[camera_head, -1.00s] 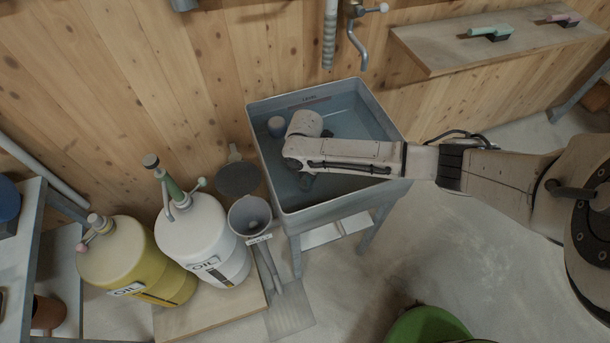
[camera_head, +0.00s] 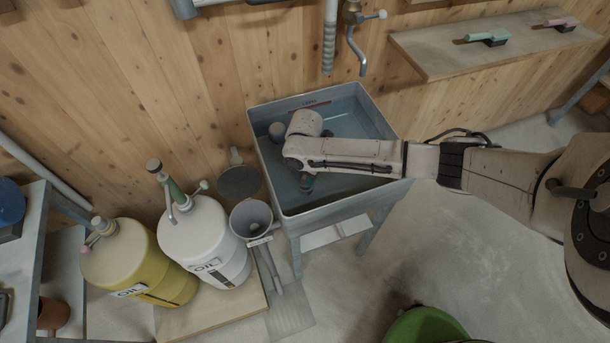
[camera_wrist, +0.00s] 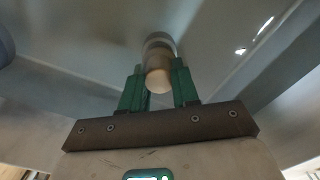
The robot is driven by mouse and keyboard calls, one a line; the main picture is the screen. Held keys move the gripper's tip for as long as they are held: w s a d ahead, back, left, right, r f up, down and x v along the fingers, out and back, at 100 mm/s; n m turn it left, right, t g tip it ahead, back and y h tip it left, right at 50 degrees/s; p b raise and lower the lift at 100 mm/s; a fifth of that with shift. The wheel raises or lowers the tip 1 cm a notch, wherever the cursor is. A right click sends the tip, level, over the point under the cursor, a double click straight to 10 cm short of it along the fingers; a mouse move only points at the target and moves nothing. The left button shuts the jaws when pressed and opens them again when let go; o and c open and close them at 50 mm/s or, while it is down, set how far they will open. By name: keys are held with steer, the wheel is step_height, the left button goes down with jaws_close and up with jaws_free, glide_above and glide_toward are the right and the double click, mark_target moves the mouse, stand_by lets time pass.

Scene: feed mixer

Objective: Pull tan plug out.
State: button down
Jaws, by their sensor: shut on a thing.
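In the wrist view, the tan plug (camera_wrist: 158,78) is a small rounded piece between the two green fingers of my gripper (camera_wrist: 159,82). The fingers are shut on its sides. A greyish round part (camera_wrist: 160,44) sits directly beyond the plug, and I cannot tell whether the plug is seated in it or apart. In the head view, my gripper (camera_head: 306,182) is down inside the grey basin (camera_head: 340,207), mostly hidden under my arm. The plug is hidden there.
A funnel (camera_head: 250,218), a white oil container (camera_head: 205,245) and a yellow one (camera_head: 140,262) stand left of the basin. A tap (camera_head: 357,40) hangs above. The basin walls surround my gripper.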

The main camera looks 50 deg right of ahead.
steer(key=shift+r, duration=0.15)
steer(key=shift+r+p, duration=2.2)
steer(key=shift+r, duration=0.15)
